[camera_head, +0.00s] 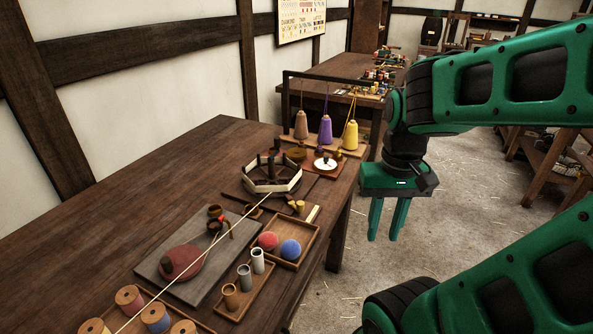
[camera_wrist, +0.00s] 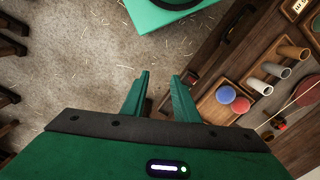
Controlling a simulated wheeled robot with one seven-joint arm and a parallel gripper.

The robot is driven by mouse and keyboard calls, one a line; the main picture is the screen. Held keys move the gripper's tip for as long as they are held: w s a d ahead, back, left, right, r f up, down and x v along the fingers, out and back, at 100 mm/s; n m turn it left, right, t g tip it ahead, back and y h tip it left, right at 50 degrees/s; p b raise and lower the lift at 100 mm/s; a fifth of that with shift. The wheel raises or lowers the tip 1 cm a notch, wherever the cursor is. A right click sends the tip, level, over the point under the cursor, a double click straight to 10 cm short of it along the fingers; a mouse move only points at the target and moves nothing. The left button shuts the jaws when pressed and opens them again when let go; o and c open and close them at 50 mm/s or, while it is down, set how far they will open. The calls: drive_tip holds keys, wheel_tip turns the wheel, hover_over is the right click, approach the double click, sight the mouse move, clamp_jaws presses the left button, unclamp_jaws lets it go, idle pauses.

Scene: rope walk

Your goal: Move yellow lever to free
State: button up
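My gripper (camera_head: 386,236) hangs fingers down over the floor, off the right edge of the wooden workbench (camera_head: 110,182). It also shows in the wrist view (camera_wrist: 160,78), with its two fingers apart and nothing between them. A small yellow-tipped piece (camera_head: 300,206) lies on the bench beside the round reel frame (camera_head: 270,178), left of my gripper. It may be the yellow lever, but it is too small to tell its setting. A brown lever with a red spot (camera_head: 225,227) stands on the grey board behind the dark red disc.
A tray holds a red ball (camera_head: 267,240) and a blue ball (camera_head: 290,249); metal and wooden cups (camera_head: 244,277) stand in front. A taut cord (camera_head: 215,238) crosses the bench. Tan, purple and yellow cones (camera_head: 351,135) stand under a dark rail. The floor around my gripper is clear.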

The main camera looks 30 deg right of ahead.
drive_tip(key=n, duration=1.4)
hover_over(300, 202)
drive_tip(key=shift+f, duration=5.4)
drive_tip(key=shift+w+d, duration=0.35)
drive_tip(key=shift+d, duration=0.3)
drive_tip(key=shift+w+d, duration=0.3)
drive_tip(key=shift+d, duration=0.3)
drive_tip(key=shift+w+d, duration=0.65)
drive_tip(key=shift+w, duration=0.05)
drive_tip(key=shift+w+d, duration=0.2)
drive_tip(key=shift+w, duration=0.25)
drive_tip(key=shift+w, duration=0.1)
